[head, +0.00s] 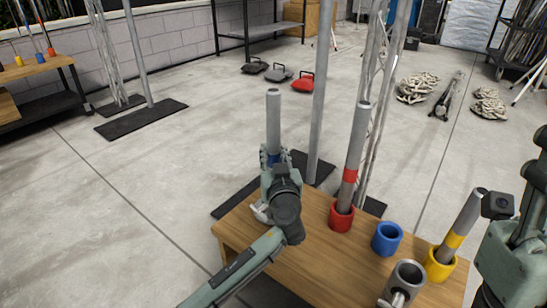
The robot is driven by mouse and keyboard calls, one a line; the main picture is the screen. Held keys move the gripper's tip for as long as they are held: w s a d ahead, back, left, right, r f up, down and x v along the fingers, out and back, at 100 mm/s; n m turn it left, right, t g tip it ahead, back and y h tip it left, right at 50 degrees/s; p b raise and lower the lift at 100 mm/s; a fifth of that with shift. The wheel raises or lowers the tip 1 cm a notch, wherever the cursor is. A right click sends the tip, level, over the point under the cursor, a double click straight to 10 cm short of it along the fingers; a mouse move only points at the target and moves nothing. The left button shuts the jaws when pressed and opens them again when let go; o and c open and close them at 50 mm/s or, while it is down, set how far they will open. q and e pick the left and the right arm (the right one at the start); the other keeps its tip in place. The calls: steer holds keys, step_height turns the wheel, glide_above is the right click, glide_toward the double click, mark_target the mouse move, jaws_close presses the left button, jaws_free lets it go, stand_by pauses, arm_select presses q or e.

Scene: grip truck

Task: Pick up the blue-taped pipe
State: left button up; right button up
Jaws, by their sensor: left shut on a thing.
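The blue-taped pipe (273,118) is a grey tube standing roughly upright at the back left of the wooden table (315,262). A little blue shows low on it, and its lower end is hidden behind my left gripper (270,166). My left gripper is shut on this pipe. The blue ring holder (387,238) on the table is empty and stands apart to the right. Part of my right arm shows at the right edge, but its fingers do not show.
A red-taped pipe (354,145) stands in a red holder (341,217). A yellow-taped pipe (461,226) leans in a yellow holder (439,264). A grey metal cup (407,276) is at the front. A tall metal pole (319,100) and truss rise close behind the table.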

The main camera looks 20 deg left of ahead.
arm_select(q)
jaws_close()
